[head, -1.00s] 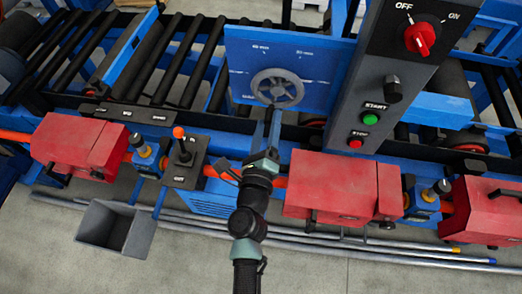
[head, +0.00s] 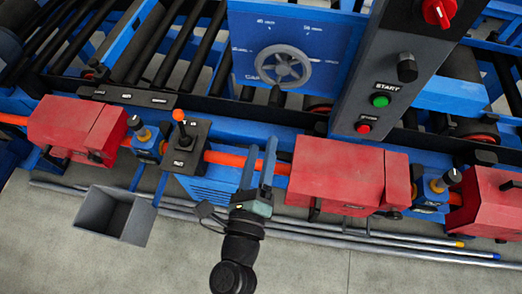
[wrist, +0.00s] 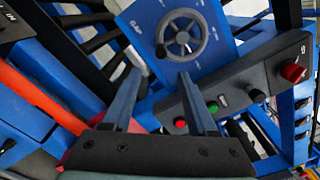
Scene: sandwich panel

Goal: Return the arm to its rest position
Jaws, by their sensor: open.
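My gripper (head: 259,165) is open and empty in the head view. Its two fingers point up toward the machine, in front of the blue frame and left of the middle red box. In the wrist view my gripper (wrist: 156,95) shows two parted grey fingers with nothing between them. The grey handwheel (head: 281,67) on the blue panel lies beyond the fingertips, apart from them. The handwheel also shows in the wrist view (wrist: 181,35). My arm comes in from the bottom of the head view.
A grey control column with a green start button (head: 380,100) and red knob (head: 439,12) stands to the right. Red boxes (head: 338,172) line the front. A lever (head: 181,125) stands left. A grey bin (head: 115,214) and long pipes lie on the floor, which is otherwise clear.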

